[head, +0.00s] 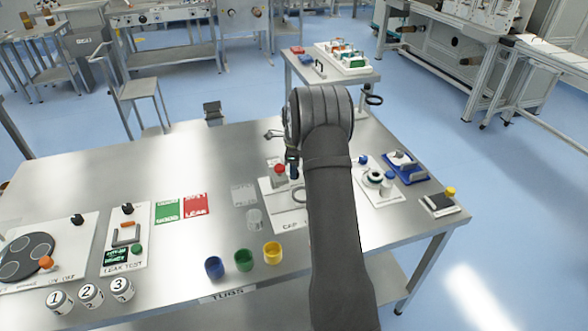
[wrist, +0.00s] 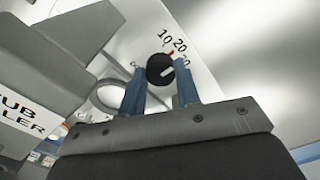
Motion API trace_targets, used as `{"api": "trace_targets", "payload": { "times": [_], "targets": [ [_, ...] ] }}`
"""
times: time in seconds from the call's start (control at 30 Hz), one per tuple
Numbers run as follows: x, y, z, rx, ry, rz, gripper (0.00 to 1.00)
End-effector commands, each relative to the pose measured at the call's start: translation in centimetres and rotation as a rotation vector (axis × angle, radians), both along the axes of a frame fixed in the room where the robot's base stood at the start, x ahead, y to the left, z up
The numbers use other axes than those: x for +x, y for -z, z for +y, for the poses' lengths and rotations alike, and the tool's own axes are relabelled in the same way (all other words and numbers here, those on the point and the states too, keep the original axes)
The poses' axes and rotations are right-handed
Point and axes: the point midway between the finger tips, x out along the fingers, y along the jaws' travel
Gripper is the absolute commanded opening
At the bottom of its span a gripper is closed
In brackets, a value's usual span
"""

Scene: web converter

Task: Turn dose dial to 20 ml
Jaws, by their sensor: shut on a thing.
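The dose dial (wrist: 159,70) is a small round black knob on a white panel in the wrist view. The printed numbers 10 and 20 show above it, with another number partly hidden at its right. A white line shows on the knob's lower right part and a small red mark at its upper edge. I cannot tell exactly which number the dial is set to. My gripper (wrist: 160,74) is shut on the dial, one blue finger on each side. In the head view my arm hides the dial.
A grey machine body (wrist: 65,50) with partly cut-off lettering is close at the left in the wrist view. In the head view, blue (head: 214,267), green (head: 244,260) and yellow (head: 272,253) tubs stand near the steel table's (head: 180,262) front edge. A red knob (head: 280,169) stands beside my arm.

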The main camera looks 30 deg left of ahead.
Motion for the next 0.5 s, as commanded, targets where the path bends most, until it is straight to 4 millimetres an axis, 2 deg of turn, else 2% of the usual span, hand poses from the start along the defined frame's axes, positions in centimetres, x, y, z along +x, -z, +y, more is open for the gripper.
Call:
{"api": "trace_targets", "payload": {
  "times": [0.4, 0.43, 0.5],
  "targets": [
    [0.06, -0.11, -0.03, 0.001, 0.009, -0.002, 0.07],
    [0.06, -0.11, -0.03, 0.001, 0.009, -0.002, 0.32],
    [0.06, -0.1, -0.03, 0.001, 0.009, -0.002, 0.46]
  ]
}}
